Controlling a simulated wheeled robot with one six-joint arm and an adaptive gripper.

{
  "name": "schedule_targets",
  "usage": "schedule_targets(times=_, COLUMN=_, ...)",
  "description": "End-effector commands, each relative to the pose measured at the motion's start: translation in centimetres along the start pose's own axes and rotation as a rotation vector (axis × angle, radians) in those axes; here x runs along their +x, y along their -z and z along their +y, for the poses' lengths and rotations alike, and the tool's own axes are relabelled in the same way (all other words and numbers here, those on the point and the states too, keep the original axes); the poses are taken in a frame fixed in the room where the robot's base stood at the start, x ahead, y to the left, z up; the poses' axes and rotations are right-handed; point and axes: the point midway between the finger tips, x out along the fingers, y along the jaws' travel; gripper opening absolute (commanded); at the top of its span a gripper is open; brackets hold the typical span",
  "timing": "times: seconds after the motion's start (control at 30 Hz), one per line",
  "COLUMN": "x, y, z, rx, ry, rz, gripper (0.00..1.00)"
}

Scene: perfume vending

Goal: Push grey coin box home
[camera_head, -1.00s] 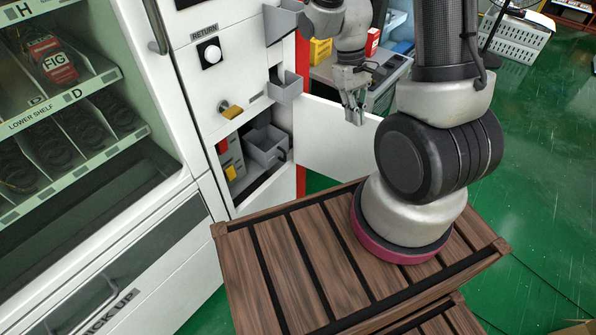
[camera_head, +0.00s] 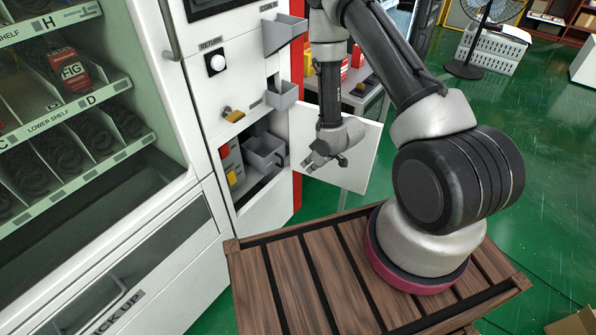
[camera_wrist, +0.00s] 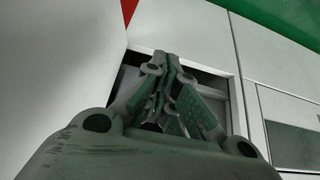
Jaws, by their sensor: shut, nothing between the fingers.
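The grey coin box (camera_head: 263,157) sits in the open lower compartment of the white vending machine, partly sticking out at the opening. My gripper (camera_head: 318,163) is in front of the open compartment door, to the right of the box, with clear space between them. It points toward the machine. In the wrist view my gripper (camera_wrist: 172,58) is shut and empty, its fingertips over the dark compartment opening. There the fingers hide most of the opening, and I cannot make out the box clearly.
The white compartment door (camera_head: 360,165) stands open to the right. A red and a yellow part (camera_head: 232,178) sit left of the box. A grey tray (camera_head: 282,95) juts out above the opening, with another grey tray (camera_head: 284,33) higher up. A wooden slatted platform (camera_head: 320,275) lies below.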

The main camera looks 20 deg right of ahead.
Motion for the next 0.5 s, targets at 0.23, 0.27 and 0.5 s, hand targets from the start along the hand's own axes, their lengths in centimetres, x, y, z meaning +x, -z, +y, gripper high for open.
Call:
schedule_targets(times=0.23, x=4.1, y=-0.2, z=-0.1, rx=-0.003, ry=0.002, rz=-0.005, gripper=0.0)
schedule_targets(times=0.27, x=4.7, y=-0.2, z=-0.1, rx=-0.003, ry=0.002, rz=-0.005, gripper=0.0)
schedule_targets(times=0.5, x=9.8, y=-0.2, z=-0.1, rx=-0.002, ry=0.001, rz=-0.004, gripper=0.0)
